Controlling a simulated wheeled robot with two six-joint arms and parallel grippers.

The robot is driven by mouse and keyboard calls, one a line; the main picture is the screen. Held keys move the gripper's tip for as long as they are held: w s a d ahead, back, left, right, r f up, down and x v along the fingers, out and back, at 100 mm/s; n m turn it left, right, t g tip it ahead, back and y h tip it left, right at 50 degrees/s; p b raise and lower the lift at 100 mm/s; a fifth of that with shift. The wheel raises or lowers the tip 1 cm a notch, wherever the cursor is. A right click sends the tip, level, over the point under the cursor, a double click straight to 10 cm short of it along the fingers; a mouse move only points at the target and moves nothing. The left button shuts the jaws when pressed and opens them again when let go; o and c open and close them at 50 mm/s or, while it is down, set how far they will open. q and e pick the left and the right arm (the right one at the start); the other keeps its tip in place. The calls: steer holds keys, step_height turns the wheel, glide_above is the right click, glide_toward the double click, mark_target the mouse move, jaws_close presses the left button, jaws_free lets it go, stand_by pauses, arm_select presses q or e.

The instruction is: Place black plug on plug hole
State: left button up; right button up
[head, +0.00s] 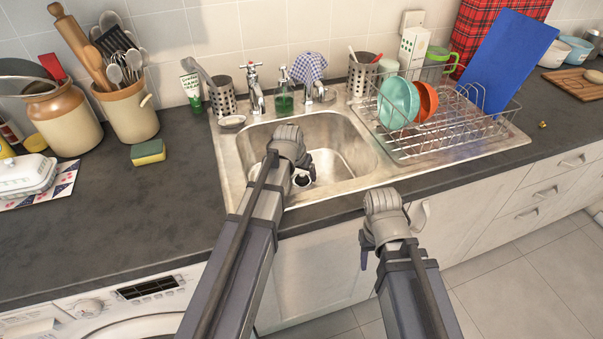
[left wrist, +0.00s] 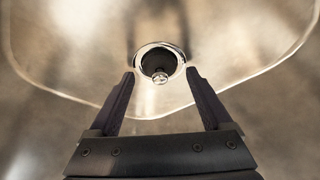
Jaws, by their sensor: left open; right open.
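The plug hole shows in the left wrist view as a bright chrome ring (left wrist: 141,54) in the steel sink bowl. The black plug (left wrist: 158,60) is a dark round shape inside that ring, with a small shiny knob at its near side. I cannot tell whether it is seated or only over the hole. My left gripper (left wrist: 160,76) is open and empty, its two dark fingers apart on either side of the knob. In the head view my left arm reaches into the sink and its wrist partly hides the hole area. My right gripper (head: 421,215) is open in front of the counter edge.
The sink (head: 346,138) has taps behind it and a wire dish rack (head: 440,145) with bowls on its right. A sponge (head: 148,152) and utensil crocks stand on the left counter. The washer (head: 105,310) is below. Counter left of the sink is mostly clear.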

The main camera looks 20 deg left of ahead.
arm_select(q)
steer(key=shift+r, duration=0.15)
steer(key=p+v, duration=1.1)
steer(key=v, duration=0.1)
